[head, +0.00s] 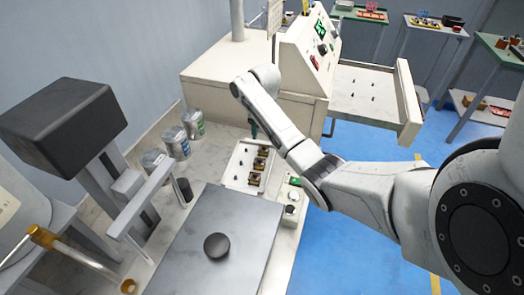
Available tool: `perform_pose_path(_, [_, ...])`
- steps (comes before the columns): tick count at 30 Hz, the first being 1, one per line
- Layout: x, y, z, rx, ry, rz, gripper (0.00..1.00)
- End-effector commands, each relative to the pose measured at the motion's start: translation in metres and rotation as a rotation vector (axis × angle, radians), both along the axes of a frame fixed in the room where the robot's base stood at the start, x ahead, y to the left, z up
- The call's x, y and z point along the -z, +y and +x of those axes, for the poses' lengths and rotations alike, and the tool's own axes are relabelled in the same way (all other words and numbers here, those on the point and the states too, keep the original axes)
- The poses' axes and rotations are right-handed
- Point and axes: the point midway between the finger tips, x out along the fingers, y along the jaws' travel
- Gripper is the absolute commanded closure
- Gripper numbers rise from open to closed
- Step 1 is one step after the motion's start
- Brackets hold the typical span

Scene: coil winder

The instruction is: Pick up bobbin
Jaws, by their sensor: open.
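Several small bobbins (257,180), dark with brassy parts, sit in a row along the right side of a white tray (232,180) on the bench. My arm reaches in from the right and bends down at the wrist above the tray's far end. My gripper (254,131) shows only as a small dark tip beside my forearm, near the far edge of the tray. It is open. Most of it is hidden behind my forearm, so its exact height and distance from the nearest bobbin cannot be told.
A cream machine (305,55) with a control panel stands behind the tray. Metal cans (175,142) line the wall at left. A grey plate with a black knob (217,246) lies in front. A black-headed device (62,125) stands at left. Blue floor is open at right.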

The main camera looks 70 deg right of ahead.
Motion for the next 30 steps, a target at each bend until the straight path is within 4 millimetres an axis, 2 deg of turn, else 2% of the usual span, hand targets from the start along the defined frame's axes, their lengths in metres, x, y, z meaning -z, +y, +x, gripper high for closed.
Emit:
perform_pose_path(5, [0.013,0.000,0.000,0.000,0.002,0.001,0.47])
perform_pose_path(13, [0.050,0.000,0.001,0.000,0.001,0.001,0.47])
perform_pose_path(23, [0.056,0.000,0.002,0.000,0.000,0.000,0.47])
perform_pose_path(30, [0.056,0.000,0.002,0.000,0.000,-0.001,0.70])
